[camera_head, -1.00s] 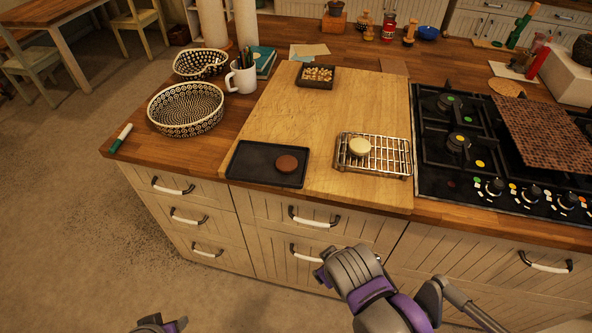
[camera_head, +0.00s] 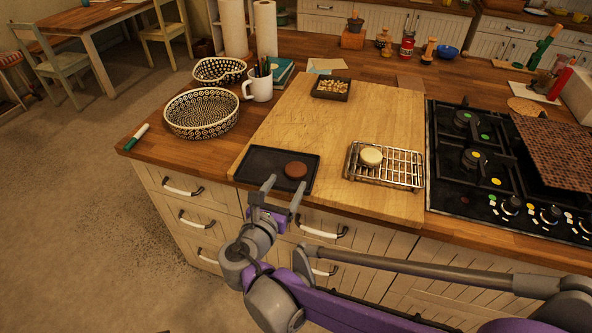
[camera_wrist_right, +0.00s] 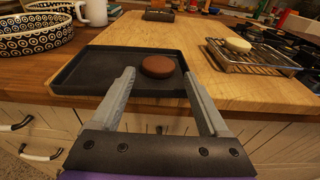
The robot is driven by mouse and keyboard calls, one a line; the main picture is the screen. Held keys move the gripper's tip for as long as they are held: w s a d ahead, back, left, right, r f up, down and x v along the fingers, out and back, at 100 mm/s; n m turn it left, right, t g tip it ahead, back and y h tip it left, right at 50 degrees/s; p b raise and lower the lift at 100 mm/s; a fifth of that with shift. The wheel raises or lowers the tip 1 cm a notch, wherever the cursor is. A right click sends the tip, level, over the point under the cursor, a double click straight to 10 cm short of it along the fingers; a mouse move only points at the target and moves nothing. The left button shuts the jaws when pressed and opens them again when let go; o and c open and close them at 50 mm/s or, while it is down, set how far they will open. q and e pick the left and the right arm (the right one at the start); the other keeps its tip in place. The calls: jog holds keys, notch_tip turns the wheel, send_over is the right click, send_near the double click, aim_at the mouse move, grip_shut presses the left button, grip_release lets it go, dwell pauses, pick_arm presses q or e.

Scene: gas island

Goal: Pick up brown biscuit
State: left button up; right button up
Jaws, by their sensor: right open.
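The brown biscuit (camera_head: 296,170) lies flat on the right part of a black tray (camera_head: 257,162), which sits at the front left of the wooden board. In the right wrist view the biscuit (camera_wrist_right: 158,66) shows beyond and between my open fingertips, with the tray (camera_wrist_right: 84,68) under it. My right gripper (camera_head: 283,183) is open and empty at the tray's front edge, just in front of the biscuit; its fingers (camera_wrist_right: 160,80) point toward it. My left gripper is not in view.
A wire rack (camera_head: 400,168) with a pale biscuit (camera_head: 371,157) stands to the right, beside the gas hob (camera_head: 470,150). A small dark tray of nuts (camera_head: 331,89) is at the back. Patterned bowls (camera_head: 202,113) and a white mug (camera_head: 259,88) stand left. The board's middle is clear.

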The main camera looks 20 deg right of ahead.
aim_at(295, 170)
jog(key=x, duration=0.7)
jog(key=shift+f, duration=0.3)
jog(key=shift+a, duration=0.1)
jog(key=c, duration=1)
